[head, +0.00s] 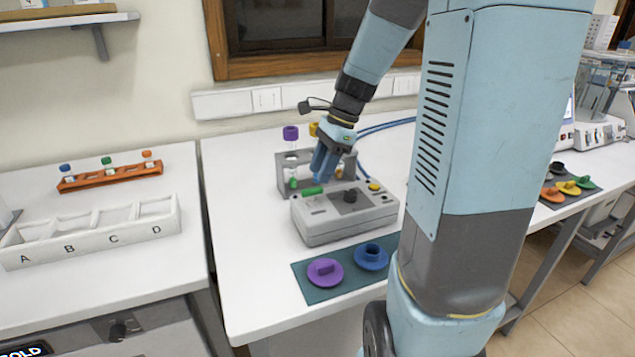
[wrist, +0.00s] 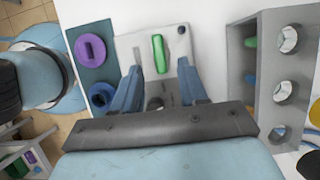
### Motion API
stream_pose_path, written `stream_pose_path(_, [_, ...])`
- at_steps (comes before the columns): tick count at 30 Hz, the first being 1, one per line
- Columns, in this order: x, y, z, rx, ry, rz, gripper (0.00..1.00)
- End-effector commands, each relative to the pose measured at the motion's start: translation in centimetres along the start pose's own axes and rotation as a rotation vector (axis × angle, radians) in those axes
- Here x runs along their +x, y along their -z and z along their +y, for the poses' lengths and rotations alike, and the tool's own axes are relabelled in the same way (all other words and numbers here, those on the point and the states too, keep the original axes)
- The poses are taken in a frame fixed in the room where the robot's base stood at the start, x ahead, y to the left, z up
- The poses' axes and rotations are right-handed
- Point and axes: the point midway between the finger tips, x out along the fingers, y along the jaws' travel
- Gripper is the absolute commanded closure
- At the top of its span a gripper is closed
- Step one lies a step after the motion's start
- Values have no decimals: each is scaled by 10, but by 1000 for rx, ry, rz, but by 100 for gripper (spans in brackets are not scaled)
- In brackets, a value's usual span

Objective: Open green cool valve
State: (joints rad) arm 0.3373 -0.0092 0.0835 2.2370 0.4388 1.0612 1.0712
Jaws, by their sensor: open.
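The green cool valve (head: 313,190) is a small elongated green handle on top of a grey box-shaped device (head: 325,227), near its back left. It also shows in the wrist view (wrist: 159,53), lengthwise up the picture. My gripper (head: 323,176) is open and points down over the device, close to the green handle. In the wrist view my gripper (wrist: 160,66) has its two blue fingers spread, one on each side of the green handle, and no contact shows. The height gap between fingertips and handle is hard to tell.
A grey tube rack (head: 283,173) with tubes stands just behind the device. A purple disc (head: 325,273) and a blue disc (head: 371,257) lie on a dark mat (head: 318,292) in front.

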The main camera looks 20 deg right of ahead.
Motion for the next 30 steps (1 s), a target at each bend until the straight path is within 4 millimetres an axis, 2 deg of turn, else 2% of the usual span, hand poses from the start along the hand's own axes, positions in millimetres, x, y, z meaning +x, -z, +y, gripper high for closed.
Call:
stream_pose_path(3, [19, 0, 1, 0, -3, -1, 57])
stream_pose_path(9, [38, 0, 0, -1, -2, 0, 57])
stream_pose_path(21, [43, 0, 0, -1, 0, 0, 57])
stream_pose_path(30, [43, 0, 0, -1, 0, 0, 86])
